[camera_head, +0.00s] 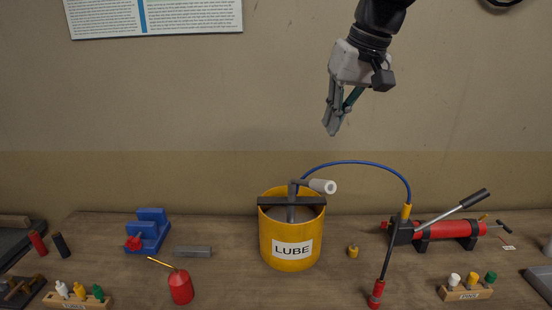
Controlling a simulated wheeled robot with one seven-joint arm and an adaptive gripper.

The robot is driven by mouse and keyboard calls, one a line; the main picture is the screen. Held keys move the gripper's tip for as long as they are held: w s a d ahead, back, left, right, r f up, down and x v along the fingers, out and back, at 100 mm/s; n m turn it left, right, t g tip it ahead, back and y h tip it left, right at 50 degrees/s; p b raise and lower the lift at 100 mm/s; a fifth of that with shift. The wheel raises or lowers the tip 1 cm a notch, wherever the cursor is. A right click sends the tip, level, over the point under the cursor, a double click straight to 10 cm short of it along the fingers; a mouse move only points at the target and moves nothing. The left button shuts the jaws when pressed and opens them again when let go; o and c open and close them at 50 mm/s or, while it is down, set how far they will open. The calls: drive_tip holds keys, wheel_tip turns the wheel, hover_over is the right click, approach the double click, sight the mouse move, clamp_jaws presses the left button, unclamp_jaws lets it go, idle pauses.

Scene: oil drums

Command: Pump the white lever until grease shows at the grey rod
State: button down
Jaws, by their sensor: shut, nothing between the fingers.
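A yellow drum marked LUBE (289,250) stands upright on the bench, with a dark bar across its open top. A white lever grip (323,186) sticks out to the right from the pump head above the drum. A grey bar (193,251) lies on the bench left of the drum; I cannot tell whether it is the grey rod. A blue hose (356,163) arches from the pump to a yellow fitting and dark tube, with a red end (377,294) at the front. My gripper (332,130) is shut and empty, in the air above the white lever, apart from it. No grease is visible outside the drum.
A red grease gun (446,229) with a black-handled lever rests at right. A red oil can (180,286), a blue block (149,228) and small bottle racks (466,293) (78,301) stand around. The air above the bench is mostly clear except for the hose.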

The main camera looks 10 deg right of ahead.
hover_over(311, 183)
drive_tip(key=d, duration=0.3)
wheel_tip(311, 183, down, 5)
drive_tip(key=f, duration=0.2)
drive_tip(key=s+f, duration=0.1)
drive_tip(key=shift+a+f+p, duration=0.25)
drive_tip(key=shift+f+p, duration=0.05)
drive_tip(key=shift+s+f, duration=0.15)
drive_tip(key=shift+f, duration=0.1)
drive_tip(key=s+f+t+b, duration=0.1)
drive_tip(key=s+f+b, duration=0.1)
drive_tip(key=f, duration=0.5)
drive_tip(key=shift+s+d, duration=0.3)
drive_tip(key=shift+s, duration=0.5)
